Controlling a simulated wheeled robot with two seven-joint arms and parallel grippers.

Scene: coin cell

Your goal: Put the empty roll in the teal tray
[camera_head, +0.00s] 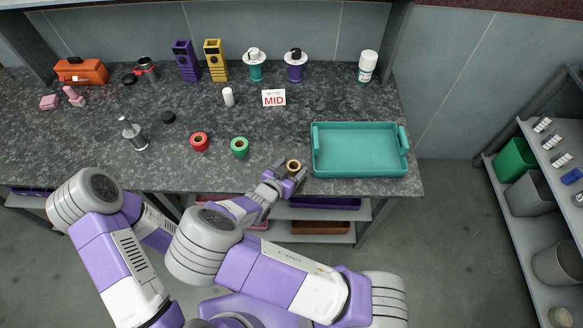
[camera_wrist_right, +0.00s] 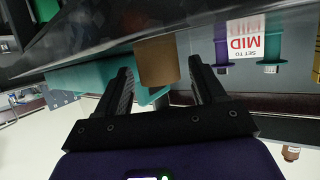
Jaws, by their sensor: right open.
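The empty roll (camera_head: 293,165) is a small tan-brown ring standing near the front edge of the counter, just left of the teal tray. It also shows in the right wrist view (camera_wrist_right: 157,60) as a plain brown cylinder between and beyond the finger tips. My right gripper (camera_head: 287,172) is at the roll, with its fingers open on either side; in the right wrist view (camera_wrist_right: 159,75) gaps show between the fingers and the roll. The teal tray (camera_head: 360,173) is empty on the right of the counter. My left gripper does not show.
A green roll (camera_head: 240,146) and a red roll (camera_head: 199,141) stand left of the gripper. A MID card (camera_head: 274,97) and a small white bottle (camera_head: 228,97) stand behind. Spools, purple and yellow holders line the back. The counter between the card and tray is clear.

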